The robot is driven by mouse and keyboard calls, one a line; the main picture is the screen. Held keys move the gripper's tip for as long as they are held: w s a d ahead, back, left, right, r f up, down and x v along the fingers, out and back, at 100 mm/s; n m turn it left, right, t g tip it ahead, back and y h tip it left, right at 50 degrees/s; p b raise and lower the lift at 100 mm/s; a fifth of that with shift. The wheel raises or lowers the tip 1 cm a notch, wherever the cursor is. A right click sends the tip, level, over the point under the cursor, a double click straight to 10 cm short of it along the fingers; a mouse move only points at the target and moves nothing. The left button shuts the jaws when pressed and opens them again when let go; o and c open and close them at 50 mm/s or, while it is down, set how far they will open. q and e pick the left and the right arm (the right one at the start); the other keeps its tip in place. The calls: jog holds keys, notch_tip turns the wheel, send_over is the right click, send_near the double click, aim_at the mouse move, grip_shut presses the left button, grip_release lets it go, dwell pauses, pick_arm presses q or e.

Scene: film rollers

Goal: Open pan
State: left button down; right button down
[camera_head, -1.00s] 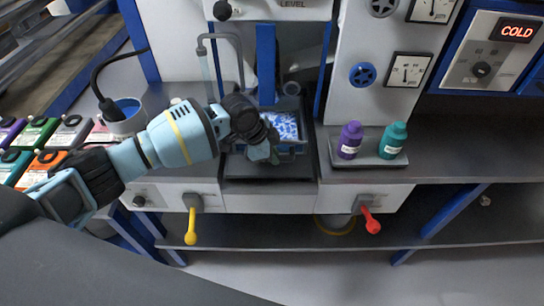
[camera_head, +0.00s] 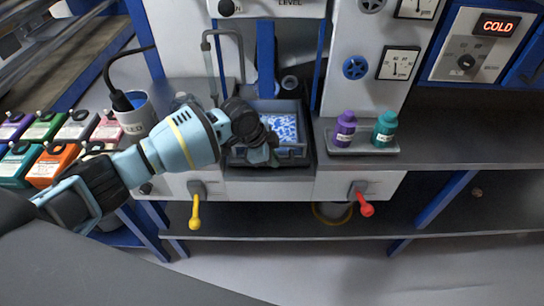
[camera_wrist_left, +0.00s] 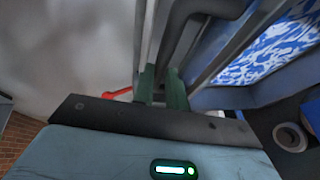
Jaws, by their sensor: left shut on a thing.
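The pan (camera_head: 259,107) is a dark grey rectangular tray in the bay at the middle of the counter. A blue and white mottled surface shows inside it. In the left wrist view the pan's blue-grey wall (camera_wrist_left: 228,98) and mottled inside are at the upper right. My left gripper (camera_head: 268,155) is at the pan's front. In the wrist view its green fingers (camera_wrist_left: 162,86) are shut on a grey bar that looks like the pan's handle; the exact contact is partly hidden. My right gripper is out of view.
A yellow lever (camera_head: 195,212) and a red lever (camera_head: 364,203) hang below the counter front. Purple (camera_head: 345,128) and teal (camera_head: 385,129) bottles stand in a tray on the right. Several coloured containers are at the left, near a white pot (camera_head: 138,118).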

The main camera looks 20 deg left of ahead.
pick_arm(q)
jog(key=c, duration=1.4)
grip_release()
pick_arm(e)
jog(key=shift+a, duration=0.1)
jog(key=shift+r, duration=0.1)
pick_arm(q)
jog(key=v, duration=0.7)
jog(key=shift+r+p, duration=0.35)
jog(key=shift+p, duration=0.05)
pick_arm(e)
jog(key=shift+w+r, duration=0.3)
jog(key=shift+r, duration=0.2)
pick_arm(q)
jog(key=shift+a, duration=0.15)
